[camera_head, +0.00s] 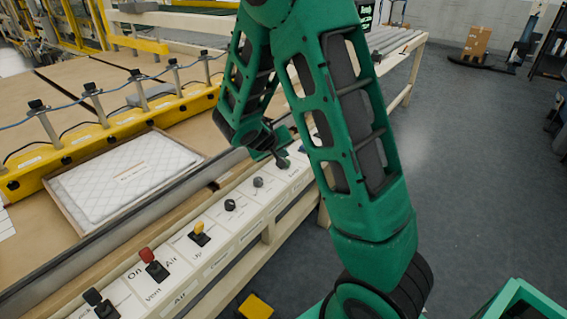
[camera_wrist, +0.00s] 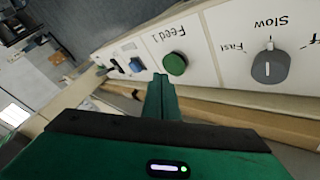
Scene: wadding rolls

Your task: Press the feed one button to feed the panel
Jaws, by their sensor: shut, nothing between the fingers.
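The feed one button is a round green button (camera_wrist: 174,63) on a white control panel (camera_wrist: 215,45), beside the upside-down label "Feed 1" in the wrist view. My gripper (camera_wrist: 160,80) is shut and empty. Its green fingertips are just below and slightly left of the button in that view; whether they touch it I cannot tell. A quilted white panel (camera_head: 124,176) lies in a shallow tray on the machine bed at left.
A grey Slow/Fast knob (camera_wrist: 269,67) is right of the green button, and a blue control (camera_wrist: 136,65) is left of it. A red-topped lever (camera_head: 150,259) and a yellow-topped lever (camera_head: 199,233) stand along the nearer console. The floor at right is largely open.

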